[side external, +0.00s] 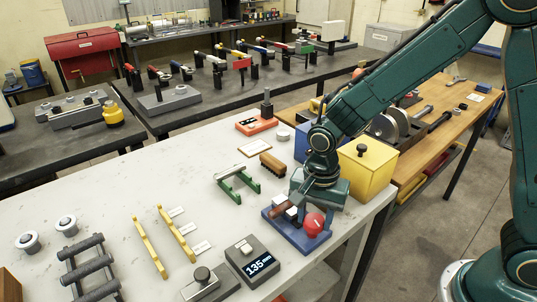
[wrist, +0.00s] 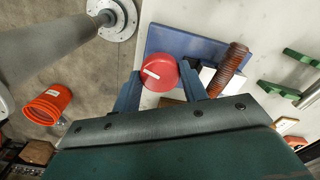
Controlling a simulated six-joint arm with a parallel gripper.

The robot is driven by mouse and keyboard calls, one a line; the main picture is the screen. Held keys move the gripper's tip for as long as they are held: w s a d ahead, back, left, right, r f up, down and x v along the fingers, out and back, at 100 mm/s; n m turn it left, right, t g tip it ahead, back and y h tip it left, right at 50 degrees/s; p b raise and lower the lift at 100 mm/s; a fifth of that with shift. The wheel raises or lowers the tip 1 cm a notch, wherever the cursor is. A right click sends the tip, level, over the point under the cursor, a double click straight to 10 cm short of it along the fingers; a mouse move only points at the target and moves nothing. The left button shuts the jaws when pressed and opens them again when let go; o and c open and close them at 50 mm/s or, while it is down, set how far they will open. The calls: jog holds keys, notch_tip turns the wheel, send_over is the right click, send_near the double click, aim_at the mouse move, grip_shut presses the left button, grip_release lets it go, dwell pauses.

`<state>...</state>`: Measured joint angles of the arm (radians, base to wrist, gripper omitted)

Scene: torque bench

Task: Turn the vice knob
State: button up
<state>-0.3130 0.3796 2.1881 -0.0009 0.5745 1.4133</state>
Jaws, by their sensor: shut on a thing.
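The vice has a blue base (side external: 273,228) near the right edge of the white bench. Its round red knob (side external: 314,223) bears a white mark and faces my gripper in the wrist view (wrist: 159,72). My gripper (wrist: 160,80) has one blue finger on each side of the knob and is shut on it. In the side view my gripper (side external: 317,193) is over the vice and its fingers are mostly hidden. A ribbed brown rod (wrist: 232,66) lies by the white block (wrist: 212,82) on the vice, to the right of the knob.
A yellow box (side external: 366,170) and a blue box (side external: 302,143) stand close behind my gripper. A green stand (side external: 237,184) is left of the vice. A gauge reading 135 mm (side external: 252,259) sits in front. The bench's right edge is near.

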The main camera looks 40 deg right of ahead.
aim_at(315, 220)
jog(key=m, duration=0.5)
jog(key=shift+r, duration=0.1)
jog(key=shift+m, duration=0.3)
jog(key=o, duration=1)
notch_tip(315, 220, up, 14)
dwell(0.5)
jog(key=shift+d, duration=0.1)
jog(key=s+d+r+n+t, duration=0.2)
jog(key=s+d+n, duration=0.3)
jog(key=s+n, duration=0.3)
jog(key=s+d+r+n+t, duration=0.3)
jog(key=s+d+r+n, duration=0.1)
jog(key=s+n, duration=0.4)
jog(key=shift+d+n+t, duration=0.3)
jog(key=shift+d+n, duration=0.6)
jog(key=shift+n, duration=0.2)
